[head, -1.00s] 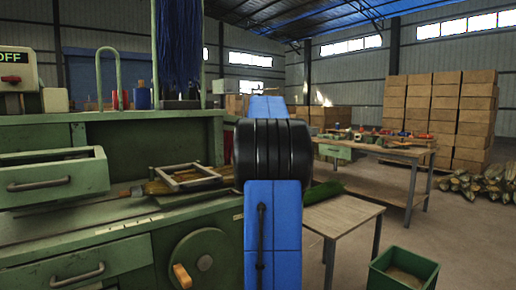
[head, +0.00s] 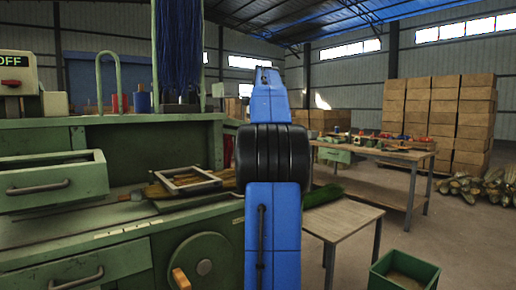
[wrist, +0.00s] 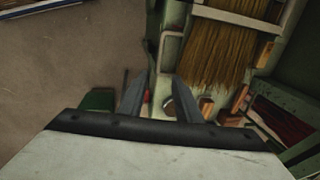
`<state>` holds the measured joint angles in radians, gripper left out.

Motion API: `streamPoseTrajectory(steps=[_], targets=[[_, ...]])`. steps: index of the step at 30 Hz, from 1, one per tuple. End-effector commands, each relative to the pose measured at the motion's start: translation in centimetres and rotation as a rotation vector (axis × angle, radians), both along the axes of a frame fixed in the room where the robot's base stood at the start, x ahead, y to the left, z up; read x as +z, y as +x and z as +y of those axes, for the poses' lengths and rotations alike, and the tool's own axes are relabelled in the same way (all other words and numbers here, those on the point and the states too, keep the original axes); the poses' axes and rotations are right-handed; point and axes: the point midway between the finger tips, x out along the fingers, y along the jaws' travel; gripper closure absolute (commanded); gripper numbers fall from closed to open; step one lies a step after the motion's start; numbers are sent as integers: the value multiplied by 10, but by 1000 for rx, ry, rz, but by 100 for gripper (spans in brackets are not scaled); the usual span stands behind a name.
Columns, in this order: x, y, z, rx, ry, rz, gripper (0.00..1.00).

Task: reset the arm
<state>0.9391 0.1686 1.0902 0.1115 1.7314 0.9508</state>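My blue arm (head: 272,215) stands upright in the middle of the head view, beside the green machine (head: 60,260). Its upper part points up and away, and my gripper is hidden in that view. In the wrist view my gripper (wrist: 160,90) shows two grey fingers standing apart with nothing between them. A bundle of brown broom bristles (wrist: 232,50) lies beyond the fingers to the upper right, apart from them. In the head view bristles lie under a pale frame (head: 182,180) on the machine.
An open green drawer (head: 50,183) sticks out on the left. A small wooden table (head: 340,217) and a green bin (head: 402,272) stand to the right. A workbench (head: 375,155) and stacked boxes (head: 435,115) are farther back. Floor on the right is mostly free.

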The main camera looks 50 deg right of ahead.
Motion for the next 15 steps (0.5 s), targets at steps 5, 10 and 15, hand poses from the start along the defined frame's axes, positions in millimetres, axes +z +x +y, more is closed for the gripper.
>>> streamPoseTrajectory(steps=[5,10,15], targets=[[0,0,0,0,0,0,69],[0,0,0,0,0,0,69],[-1,4,12,31,-8,-2,69]])
